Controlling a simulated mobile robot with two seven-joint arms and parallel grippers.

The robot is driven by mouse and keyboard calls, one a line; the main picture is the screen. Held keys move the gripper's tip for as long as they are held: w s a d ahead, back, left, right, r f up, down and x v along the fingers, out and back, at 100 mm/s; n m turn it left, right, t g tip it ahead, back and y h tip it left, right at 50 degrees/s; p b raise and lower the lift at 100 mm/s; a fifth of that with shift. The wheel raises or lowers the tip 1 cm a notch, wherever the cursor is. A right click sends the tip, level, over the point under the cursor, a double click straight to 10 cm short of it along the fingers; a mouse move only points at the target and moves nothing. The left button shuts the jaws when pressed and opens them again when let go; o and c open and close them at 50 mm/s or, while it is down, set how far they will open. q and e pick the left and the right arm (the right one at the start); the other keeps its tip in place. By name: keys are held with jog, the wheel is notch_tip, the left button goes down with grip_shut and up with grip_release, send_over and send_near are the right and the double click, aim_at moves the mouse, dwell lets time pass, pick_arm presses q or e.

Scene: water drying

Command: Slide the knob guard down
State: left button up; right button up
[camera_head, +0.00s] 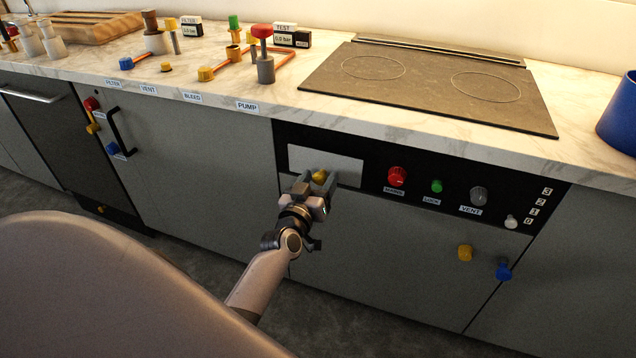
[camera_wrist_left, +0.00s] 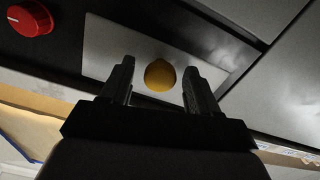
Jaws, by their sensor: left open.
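A pale rectangular plate (camera_head: 345,166), which looks like the knob guard, is set in the black control panel under the cooktop. A yellow knob (camera_head: 320,176) sits on it. My left gripper (camera_head: 318,184) is in front of the plate and partly hides its lower left part. In the left wrist view, the yellow knob (camera_wrist_left: 160,75) shows between the two open fingers (camera_wrist_left: 160,82), with a gap on each side. The pale plate (camera_wrist_left: 108,50) lies behind them. Whether the fingers touch the plate cannot be told. My right gripper is not in view.
Right of the plate are a red knob (camera_head: 397,176), a green knob (camera_head: 437,186), a grey knob (camera_head: 478,196) and a white knob (camera_head: 511,221) by a number scale. Yellow (camera_head: 465,253) and blue (camera_head: 503,271) knobs stick out below. The counter edge overhangs the panel.

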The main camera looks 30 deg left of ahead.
pick_arm(q)
grip_shut()
jog(key=shift+f, duration=0.25)
notch_tip(320, 180, down, 10)
jog(key=b, duration=0.7)
jog(key=shift+r, duration=0.2)
jog(key=shift+s, duration=0.1)
grip_release()
jog(key=shift+f, duration=0.1)
